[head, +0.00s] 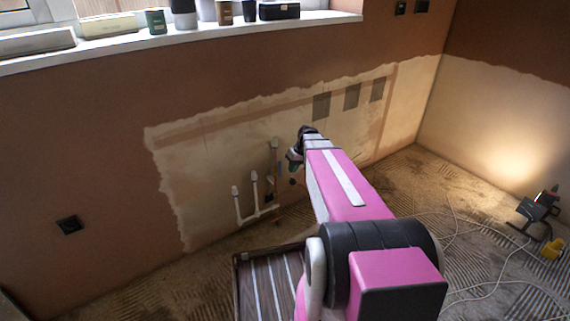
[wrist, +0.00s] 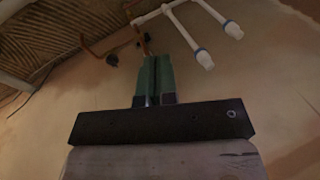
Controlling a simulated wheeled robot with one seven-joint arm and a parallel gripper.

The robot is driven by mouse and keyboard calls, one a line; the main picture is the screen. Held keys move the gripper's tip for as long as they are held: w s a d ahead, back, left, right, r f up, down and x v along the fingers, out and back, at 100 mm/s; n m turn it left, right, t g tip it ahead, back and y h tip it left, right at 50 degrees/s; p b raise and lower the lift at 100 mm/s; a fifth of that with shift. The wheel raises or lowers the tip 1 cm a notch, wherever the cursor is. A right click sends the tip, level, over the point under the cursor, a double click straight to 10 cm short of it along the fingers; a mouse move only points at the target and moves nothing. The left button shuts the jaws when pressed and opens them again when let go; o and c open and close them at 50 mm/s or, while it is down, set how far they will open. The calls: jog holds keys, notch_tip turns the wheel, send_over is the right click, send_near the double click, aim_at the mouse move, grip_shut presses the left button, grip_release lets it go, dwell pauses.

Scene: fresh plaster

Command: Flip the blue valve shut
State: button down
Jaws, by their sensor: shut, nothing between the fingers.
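A small blue piece (head: 279,168), which looks like the blue valve's handle, shows on the pipework low on the far wall in the head view. It is too small to tell which way it is turned. My gripper (head: 293,160) is in front of the wall just right of it; whether they touch cannot be told. In the wrist view the green fingers of my gripper (wrist: 153,62) are together and empty, pointing toward the pipes. No blue handle can be made out there; the fingers may hide it.
White capped pipes (head: 237,205) rise from the floor beside the wall, also seen in the wrist view (wrist: 182,30). A copper-coloured pipe (wrist: 97,50) runs near the fingertips. A dark slatted tray (head: 268,285) lies on the floor. A lit work lamp (head: 533,208) and cables are at right.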

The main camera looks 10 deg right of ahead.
aim_at(280, 166)
jog(key=w+d+r+n+t+y, duration=0.1)
jog(key=w+d+n+y, duration=0.1)
jog(key=w+d, duration=0.7)
jog(key=w+y, duration=0.1)
jog(key=w, duration=0.3)
jog(key=shift+w+r+n+t, duration=0.2)
jog(key=shift+n+t, duration=0.1)
jog(key=shift+n, duration=0.1)
jog(key=shift+f, duration=0.1)
jog(key=a+f, duration=0.7)
jog(key=a, duration=0.2)
jog(key=shift+a+f, duration=0.15)
jog(key=shift+f, duration=0.25)
